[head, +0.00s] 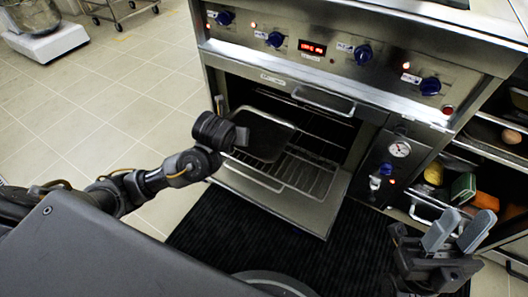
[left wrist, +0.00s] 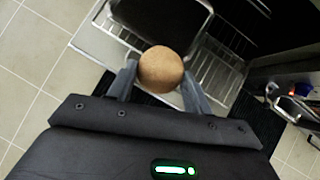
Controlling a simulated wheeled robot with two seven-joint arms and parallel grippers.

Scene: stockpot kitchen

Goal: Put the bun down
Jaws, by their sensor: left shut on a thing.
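The round brown bun (left wrist: 161,70) sits between the two fingers of my left gripper (left wrist: 161,88) in the left wrist view, and the gripper is shut on it. In the head view my left gripper (head: 241,138) is in front of the open oven, by the left edge of a dark tray (head: 267,137); the bun is hidden there. The tray also shows just beyond the bun in the left wrist view (left wrist: 165,16). I cannot tell the height of the bun over the tray. My right gripper (head: 457,236) is open and empty at the lower right.
The oven (head: 285,72) stands open, with a wire rack (head: 308,176) under the tray. Blue knobs and a red display line its top front. Shelves with food (head: 462,188) stand at the right.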

